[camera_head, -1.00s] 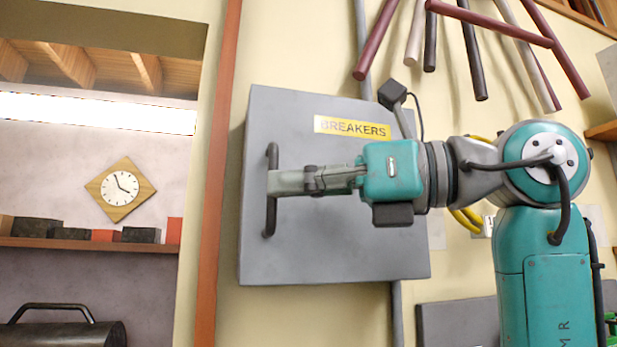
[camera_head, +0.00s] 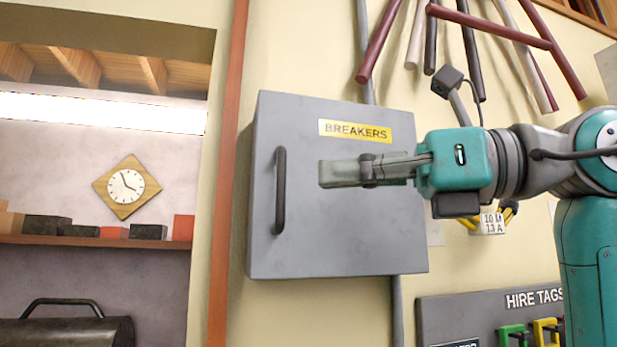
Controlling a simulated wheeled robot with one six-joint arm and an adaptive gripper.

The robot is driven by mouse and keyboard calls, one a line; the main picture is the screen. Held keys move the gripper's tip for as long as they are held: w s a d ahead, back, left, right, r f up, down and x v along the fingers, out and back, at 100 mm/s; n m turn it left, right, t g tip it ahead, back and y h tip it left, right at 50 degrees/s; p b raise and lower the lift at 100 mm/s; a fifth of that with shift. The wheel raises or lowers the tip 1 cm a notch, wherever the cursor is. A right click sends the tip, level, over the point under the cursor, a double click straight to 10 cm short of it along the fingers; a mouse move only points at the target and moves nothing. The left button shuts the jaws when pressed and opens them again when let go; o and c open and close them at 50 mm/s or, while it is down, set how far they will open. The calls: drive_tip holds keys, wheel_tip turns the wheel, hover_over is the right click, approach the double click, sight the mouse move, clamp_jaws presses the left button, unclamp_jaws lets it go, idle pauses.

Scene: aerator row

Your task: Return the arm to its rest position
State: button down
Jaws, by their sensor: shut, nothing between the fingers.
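My gripper (camera_head: 324,174) is shut and empty, its fingers pointing left in front of the grey breaker box (camera_head: 330,240). The fingertips are to the right of the black door handle (camera_head: 280,190) and apart from it. My teal and grey arm reaches in from the right side, roughly level. The box door looks closed, with a yellow BREAKERS label (camera_head: 355,131) above my gripper.
A HIRE TAGS board (camera_head: 450,305) with green and yellow tags is at the lower right. Several rods (camera_head: 470,45) hang on the wall above. An orange-brown post (camera_head: 228,170) stands left of the box, beside an opening with a shelf (camera_head: 90,242) and a clock (camera_head: 126,187).

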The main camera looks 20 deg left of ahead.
drive_tip(key=s+d, duration=0.2)
drive_tip(key=d, duration=0.5)
drive_tip(key=shift+s+d, duration=0.2)
drive_tip(key=shift+s, duration=0.1)
drive_tip(key=shift+f, duration=0.2)
